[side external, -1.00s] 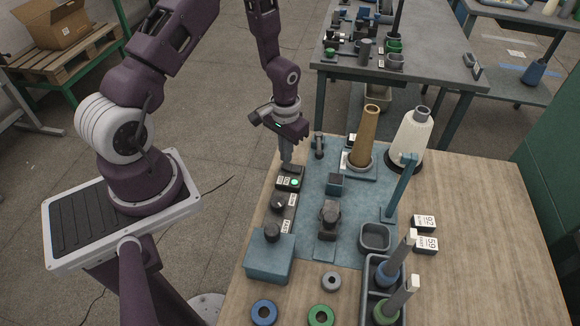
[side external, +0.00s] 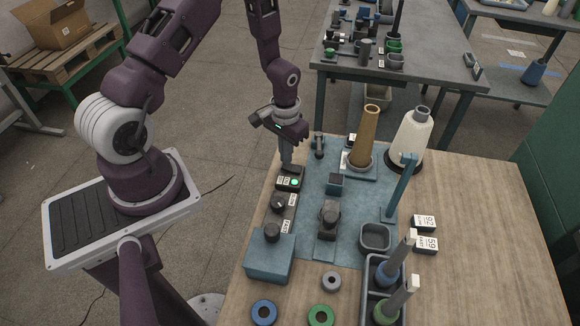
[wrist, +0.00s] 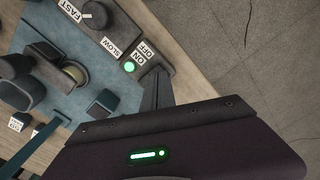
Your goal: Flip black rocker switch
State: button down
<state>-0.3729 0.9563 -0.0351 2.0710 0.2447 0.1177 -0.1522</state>
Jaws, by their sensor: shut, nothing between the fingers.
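The black rocker switch (side external: 291,169) sits at the far end of a dark control panel on the left edge of the blue machine plate. It also shows in the wrist view (wrist: 153,70), partly covered by my fingers. Beside it are white ON and OFF labels (wrist: 144,53) and a lit green lamp (wrist: 129,67). My gripper (side external: 287,163) is shut and empty, pointing down with its fingertips at the switch. In the wrist view the fingers (wrist: 156,84) overlap the switch; I cannot tell whether they touch it. Which way the rocker is tilted is unclear.
A black knob (side external: 278,203) with FAST and SLOW labels is nearer on the panel. A blue box with a dark knob (side external: 271,236) stands in front. A brown cone (side external: 366,135) and a white cone (side external: 410,137) stand to the right.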

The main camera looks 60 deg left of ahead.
jog(key=shift+f, duration=0.85)
dwell(0.3)
jog(key=shift+r, duration=3.55)
notch_tip(320, 180, up, 12)
jog(key=d+t, duration=0.1)
jog(key=d, duration=0.1)
jog(key=s+d+r+m+t, duration=0.1)
jog(key=s+d+r+t, duration=0.1)
jog(key=s+d+r, duration=0.3)
jog(key=s+d+r+m+t, duration=0.2)
jog(key=s+d+r, duration=0.2)
jog(key=s+r, duration=0.7)
jog(key=shift+s+d+r+t, duration=0.3)
jog(key=shift+s+d+r, duration=0.1)
jog(key=shift+s, duration=0.8)
